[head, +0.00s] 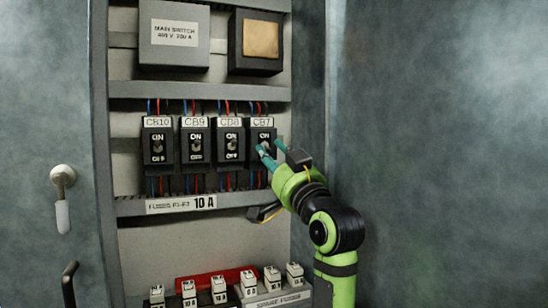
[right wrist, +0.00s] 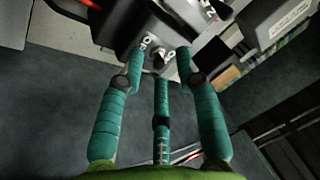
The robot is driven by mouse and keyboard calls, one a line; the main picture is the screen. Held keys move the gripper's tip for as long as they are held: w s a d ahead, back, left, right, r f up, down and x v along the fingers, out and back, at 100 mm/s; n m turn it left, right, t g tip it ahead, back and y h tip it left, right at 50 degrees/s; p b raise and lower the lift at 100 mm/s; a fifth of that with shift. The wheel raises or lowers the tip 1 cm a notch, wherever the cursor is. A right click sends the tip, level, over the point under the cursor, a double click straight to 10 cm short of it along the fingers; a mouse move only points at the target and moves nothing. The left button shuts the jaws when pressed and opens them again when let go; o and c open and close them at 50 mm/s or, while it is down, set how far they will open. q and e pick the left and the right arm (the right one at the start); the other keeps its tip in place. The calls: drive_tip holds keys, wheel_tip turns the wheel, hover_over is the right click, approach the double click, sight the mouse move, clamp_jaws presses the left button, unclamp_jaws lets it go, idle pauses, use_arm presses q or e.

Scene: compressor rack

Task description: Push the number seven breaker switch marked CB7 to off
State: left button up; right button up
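The CB7 breaker (head: 263,136) is a black block at the right end of a row of breakers, with a white CB7 label above and ON printed near its top. My right gripper (head: 270,149) has teal fingers and is at the lower front of CB7, hiding its lower part and most of its switch. In the right wrist view the fingers (right wrist: 160,68) are spread apart, with a dark breaker face (right wrist: 128,30) just beyond the tips. I cannot tell whether a finger touches the switch, or its position. My left gripper is not in view.
Breakers CB8 (head: 231,140), CB9 (head: 195,141) and CB10 (head: 157,142) stand left of CB7. A main switch box (head: 174,55) is above. Several fuses stand below, near a red strip (head: 205,278). The cabinet side wall (head: 308,110) is close on the right.

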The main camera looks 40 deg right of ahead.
drive_tip(key=shift+s+f, duration=0.1)
drive_tip(key=v, duration=1.1)
drive_tip(key=shift+s, duration=0.4)
drive_tip(key=shift+f, duration=0.2)
